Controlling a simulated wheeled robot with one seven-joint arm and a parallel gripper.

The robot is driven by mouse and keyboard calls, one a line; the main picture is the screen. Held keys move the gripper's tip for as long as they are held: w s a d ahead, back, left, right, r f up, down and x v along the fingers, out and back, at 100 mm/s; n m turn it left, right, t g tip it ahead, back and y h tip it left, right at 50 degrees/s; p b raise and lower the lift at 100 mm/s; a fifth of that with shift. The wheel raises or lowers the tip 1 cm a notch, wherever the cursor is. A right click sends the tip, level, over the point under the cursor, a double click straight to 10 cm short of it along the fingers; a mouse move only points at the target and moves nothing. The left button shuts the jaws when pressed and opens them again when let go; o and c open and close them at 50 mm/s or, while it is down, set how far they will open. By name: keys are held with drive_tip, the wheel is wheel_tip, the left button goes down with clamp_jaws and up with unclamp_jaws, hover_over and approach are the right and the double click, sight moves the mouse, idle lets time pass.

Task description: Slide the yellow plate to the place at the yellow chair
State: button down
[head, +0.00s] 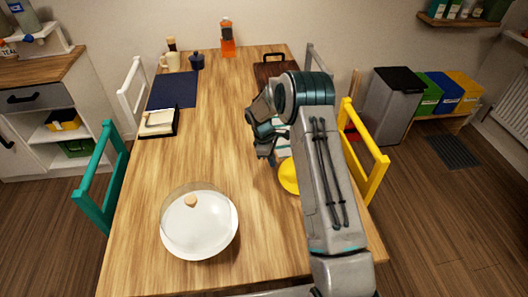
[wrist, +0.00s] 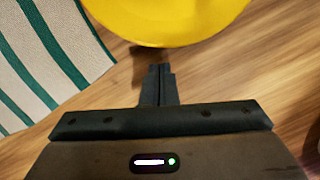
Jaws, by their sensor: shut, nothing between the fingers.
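The yellow plate (head: 289,177) lies on the wooden table near its right edge, partly hidden behind my arm in the head view. The yellow chair (head: 372,165) stands at that right edge, close to the plate. In the wrist view the yellow plate (wrist: 170,18) fills the top middle. My gripper (wrist: 158,72) is shut and empty, its fingertips just short of the plate's near rim in that view; I cannot tell whether they touch it. In the head view my gripper (head: 264,148) is low over the table, beside the plate, with its fingertips partly unclear.
A green-and-white striped cloth (wrist: 45,60) lies beside the plate. A white plate with a glass dome (head: 199,226) stands at the table's front left. A dark blue mat (head: 173,90) and a napkin tray (head: 158,122) lie far left. The table's middle is clear.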

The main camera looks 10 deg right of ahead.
sight(289, 167)
drive_tip(key=shift+s+d, duration=0.2)
drive_tip(key=shift+d, duration=0.25)
drive_tip(key=shift+d+f, duration=0.1)
drive_tip(key=shift+d, duration=0.1)
drive_tip(key=shift+s+d+b, duration=0.25)
drive_tip(key=shift+s+d, duration=0.1)
drive_tip(key=shift+d, duration=0.3)
drive_tip(key=shift+s+d+b, duration=0.2)
drive_tip(key=shift+s+d, duration=0.1)
drive_tip(key=shift+d, duration=0.4)
drive_tip(key=shift+s+d+b, duration=0.25)
drive_tip(key=shift+s+d, duration=0.1)
drive_tip(key=shift+d, duration=0.3)
